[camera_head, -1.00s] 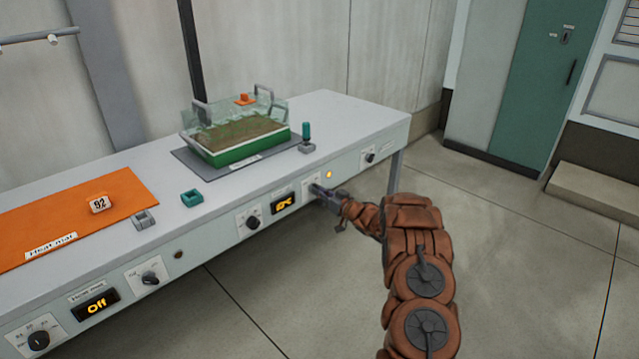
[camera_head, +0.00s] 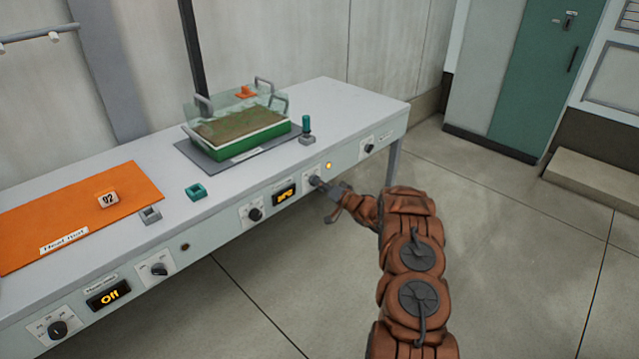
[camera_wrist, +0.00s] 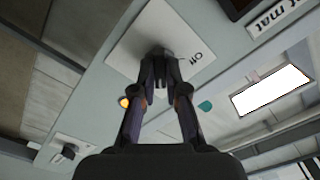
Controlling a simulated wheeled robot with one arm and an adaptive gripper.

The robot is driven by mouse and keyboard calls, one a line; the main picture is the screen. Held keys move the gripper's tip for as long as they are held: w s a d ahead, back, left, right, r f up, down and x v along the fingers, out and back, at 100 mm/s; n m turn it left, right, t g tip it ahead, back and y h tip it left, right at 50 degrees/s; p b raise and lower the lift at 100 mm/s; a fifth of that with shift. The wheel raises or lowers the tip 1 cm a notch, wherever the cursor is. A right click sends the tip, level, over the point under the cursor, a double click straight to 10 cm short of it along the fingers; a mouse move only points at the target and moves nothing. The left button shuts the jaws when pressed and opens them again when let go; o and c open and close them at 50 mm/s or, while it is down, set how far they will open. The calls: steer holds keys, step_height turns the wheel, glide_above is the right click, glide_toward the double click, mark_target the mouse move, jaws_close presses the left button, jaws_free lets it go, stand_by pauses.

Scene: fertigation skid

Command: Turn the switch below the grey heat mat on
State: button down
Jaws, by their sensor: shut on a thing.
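The grey heat mat (camera_head: 205,166) lies on the bench under a clear-lidded green tray (camera_head: 250,147). Below it on the bench front is a pale switch plate (camera_head: 311,172), between an amber display (camera_head: 284,194) and a small lit yellow lamp (camera_head: 328,166). My gripper (camera_head: 318,184) is at this plate and covers most of its switch. In the wrist view, my gripper (camera_wrist: 161,70) is shut on the dark switch knob (camera_wrist: 157,52). An "Off" marking shows on the plate to the right of the knob. The knob's pointer is hidden by the fingers.
Other dark knobs sit along the bench front, left (camera_head: 254,213) and right (camera_head: 369,148) of this switch. An orange heat mat (camera_head: 75,222) with a display reading "Off" (camera_head: 108,295) is at the left.

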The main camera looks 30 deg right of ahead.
stand_by(0.4)
steer(key=c, duration=1.2)
jaws_free()
steer(key=shift+s, duration=0.15)
steer(key=v, duration=1.1)
steer(key=shift+s+d, duration=0.2)
steer(key=shift+s, duration=0.2)
steer(key=shift+w+r, duration=0.1)
